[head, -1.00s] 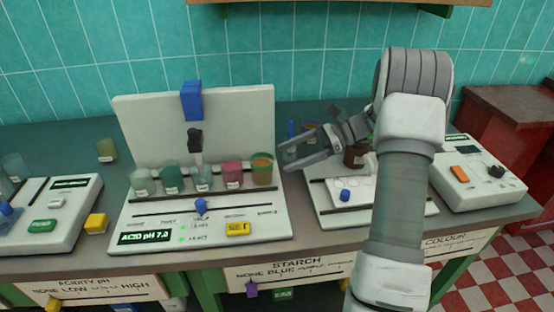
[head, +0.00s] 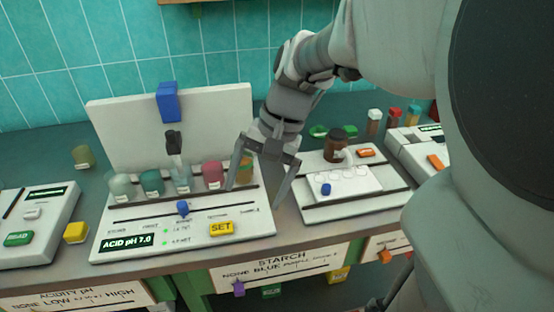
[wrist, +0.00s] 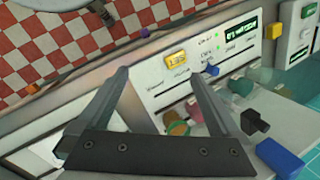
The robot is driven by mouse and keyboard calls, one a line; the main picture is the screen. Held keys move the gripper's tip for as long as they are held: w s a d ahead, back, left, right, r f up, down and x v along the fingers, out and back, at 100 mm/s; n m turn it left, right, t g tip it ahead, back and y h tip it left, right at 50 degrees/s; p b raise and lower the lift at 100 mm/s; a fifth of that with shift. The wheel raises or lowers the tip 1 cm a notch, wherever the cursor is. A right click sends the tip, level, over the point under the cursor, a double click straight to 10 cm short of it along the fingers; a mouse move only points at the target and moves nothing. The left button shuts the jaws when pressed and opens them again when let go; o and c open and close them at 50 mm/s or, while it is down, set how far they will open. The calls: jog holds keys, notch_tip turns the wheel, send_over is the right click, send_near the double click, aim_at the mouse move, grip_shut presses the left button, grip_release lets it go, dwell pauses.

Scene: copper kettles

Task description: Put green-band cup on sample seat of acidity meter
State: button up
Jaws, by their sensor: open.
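The acidity meter (head: 105,243) is a pale unit with an upright back panel; its display reads ACID pH 7.0. Several cups stand in a row on it. The rightmost, an orange-brown cup with a green band (head: 246,172), is partly hidden by my gripper; it also shows in the wrist view (wrist: 178,128). My gripper (head: 254,197) is open and empty, pointing down at the meter's right end, its fingers in front of that cup. I cannot tell which spot is the sample seat.
A pink cup (head: 213,174) stands just left of the banded cup. A blue block (head: 167,102) and dark probe (head: 173,142) rise above the row. Right is a starch unit with a brown jar (head: 337,146). An olive cup (head: 85,157) stands on the counter at left.

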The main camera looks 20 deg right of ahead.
jog(key=s+r+n+t+h, duration=0.45)
jog(key=s+n, duration=0.25)
jog(key=s, duration=0.2)
notch_tip(320, 180, up, 8)
jog(key=p, duration=0.9)
jog(key=shift+w+r+y, duration=0.25)
jog(key=shift+w+y, duration=0.1)
jog(key=shift+w, duration=0.05)
jog(key=shift+d+t, duration=0.1)
jog(key=shift+t, duration=0.15)
